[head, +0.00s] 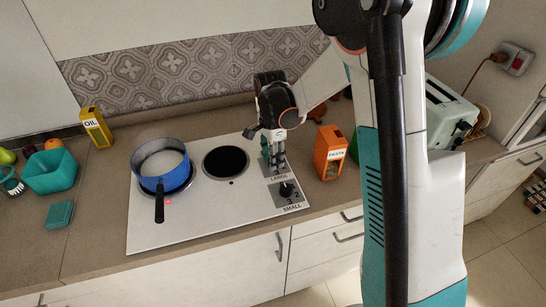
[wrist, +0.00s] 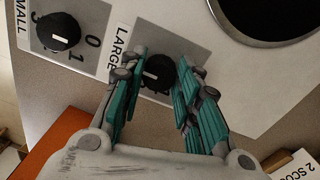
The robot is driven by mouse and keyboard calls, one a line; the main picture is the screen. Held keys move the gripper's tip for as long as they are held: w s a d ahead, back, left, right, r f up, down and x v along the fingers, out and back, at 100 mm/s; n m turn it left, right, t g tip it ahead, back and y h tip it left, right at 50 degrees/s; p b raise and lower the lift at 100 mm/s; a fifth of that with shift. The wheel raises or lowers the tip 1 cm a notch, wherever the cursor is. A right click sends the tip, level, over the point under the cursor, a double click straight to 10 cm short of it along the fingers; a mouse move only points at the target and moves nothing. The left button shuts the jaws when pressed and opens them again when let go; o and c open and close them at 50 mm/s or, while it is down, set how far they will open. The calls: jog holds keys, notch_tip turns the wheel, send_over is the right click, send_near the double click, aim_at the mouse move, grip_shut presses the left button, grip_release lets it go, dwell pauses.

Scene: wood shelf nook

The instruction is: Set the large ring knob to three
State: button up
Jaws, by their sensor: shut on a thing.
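The black large ring knob (wrist: 155,76) sits on a grey plate beside the word LARGE in the wrist view. My gripper (wrist: 160,78) points down at it, with teal fingers on both sides, shut on the knob. A white pointer mark shows on the knob; its numbers are hidden by the fingers, so I cannot read its setting. In the head view my gripper (head: 274,158) is over the hob's right side and hides this knob. The small ring knob (head: 287,190) is just in front, and also shows in the wrist view (wrist: 58,32), untouched.
A blue pot (head: 165,178) stands on the left ring of the white hob (head: 200,229), near a small red light. The black right ring (head: 226,162) is bare. An orange pasta box (head: 329,152) stands close to the right of my gripper. A toaster (head: 446,112) is farther right.

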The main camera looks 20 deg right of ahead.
jog(key=o, duration=1.1)
jog(key=shift+c, duration=0.2)
notch_tip(320, 180, up, 12)
jog(key=shift+w, duration=0.35)
